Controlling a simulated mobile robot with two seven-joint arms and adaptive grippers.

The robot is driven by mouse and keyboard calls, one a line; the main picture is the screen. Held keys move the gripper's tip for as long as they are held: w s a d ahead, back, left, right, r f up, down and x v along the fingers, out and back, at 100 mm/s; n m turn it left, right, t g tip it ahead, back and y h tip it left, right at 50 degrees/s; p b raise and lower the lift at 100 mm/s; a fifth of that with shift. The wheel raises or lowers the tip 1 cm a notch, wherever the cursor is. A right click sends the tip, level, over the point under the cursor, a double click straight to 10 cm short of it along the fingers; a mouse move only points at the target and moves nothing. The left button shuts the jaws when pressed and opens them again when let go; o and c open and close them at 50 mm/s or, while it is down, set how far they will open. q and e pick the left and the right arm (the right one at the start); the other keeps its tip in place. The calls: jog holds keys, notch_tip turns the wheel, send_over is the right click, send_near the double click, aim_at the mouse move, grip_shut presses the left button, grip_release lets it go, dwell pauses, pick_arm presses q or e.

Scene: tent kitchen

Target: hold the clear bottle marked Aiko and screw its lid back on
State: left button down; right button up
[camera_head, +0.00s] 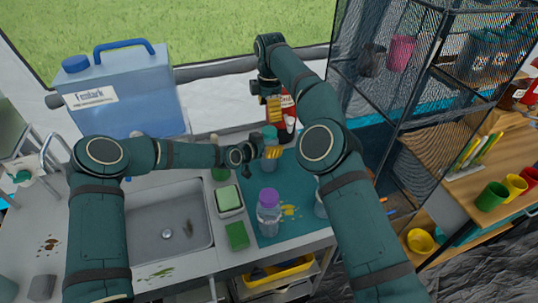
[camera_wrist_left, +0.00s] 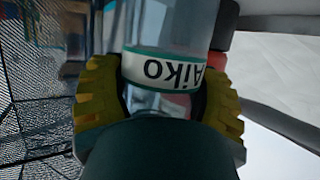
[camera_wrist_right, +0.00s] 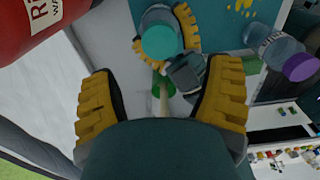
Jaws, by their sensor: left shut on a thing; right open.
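The clear Aiko bottle (camera_head: 269,164) stands upright on the teal mat. Its label (camera_wrist_left: 165,70) reads upside down in the left wrist view. My left gripper (camera_head: 272,153) is shut around the bottle's body, with a yellow finger on each side (camera_wrist_left: 160,100). A teal lid (camera_head: 270,131) sits on top of the bottle and also shows in the right wrist view (camera_wrist_right: 162,42); I cannot tell how tight it is. My right gripper (camera_head: 270,98) is open and empty above the lid, with its fingers apart (camera_wrist_right: 160,100).
A red bottle (camera_head: 288,106) stands close behind the Aiko bottle. A clear bottle with a purple lid (camera_head: 268,212) stands at the mat's front. The sink (camera_head: 150,195), a green sponge in a dish (camera_head: 229,198) and a blue water container (camera_head: 130,95) are to the left. A mesh rack (camera_head: 390,90) is right.

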aim_at(269, 130)
jog(key=shift+f, duration=0.1)
jog(key=shift+f, duration=3.9)
jog(key=shift+c, duration=0.3)
jog(key=c, duration=1.2)
jog(key=shift+m, duration=1.7)
jog(key=shift+c, duration=0.2)
jog(key=o, duration=1.3)
jog(key=shift+c, duration=0.2)
